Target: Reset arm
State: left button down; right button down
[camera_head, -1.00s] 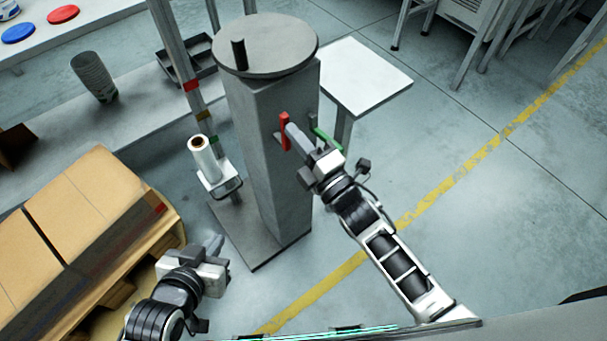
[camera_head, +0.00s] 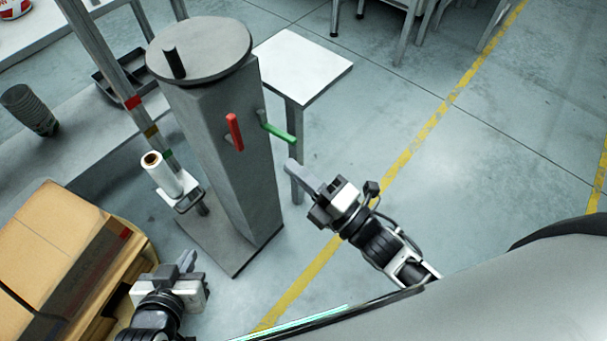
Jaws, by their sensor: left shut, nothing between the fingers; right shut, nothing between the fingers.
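My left gripper (camera_head: 186,262) is shut and empty at the lower left, between the cardboard boxes and the foot of the grey machine. My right gripper (camera_head: 294,168) is shut and empty, to the right of the machine column, below the levers and apart from them. The grey machine column (camera_head: 222,150) has a round disc top (camera_head: 205,50) with a dark upright handle. A red lever (camera_head: 235,132) hangs upright on its face. A green lever (camera_head: 278,131) sticks out to the right, sloping down.
A white roll (camera_head: 165,176) stands on a small bracket left of the column. Cardboard boxes (camera_head: 45,240) sit on a pallet at the left. A white side table (camera_head: 305,65) stands behind.

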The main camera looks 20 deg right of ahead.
jog(key=shift+s+d, duration=0.35)
jog(key=shift+s, duration=0.1)
dwell(0.3)
jog(key=s+d+f+m+g+h, duration=0.2)
jog(key=f+m+g+h, duration=0.1)
jog(key=m, duration=0.8)
jog(key=s+d+f+m+g+h, duration=0.3)
jog(key=f+m+h, duration=0.2)
jog(key=m, duration=0.5)
notch_tip(320, 180, down, 2)
jog(key=shift+s+m+g, duration=0.3)
jog(key=shift+m+g, duration=0.1)
jog(key=shift+d, duration=0.1)
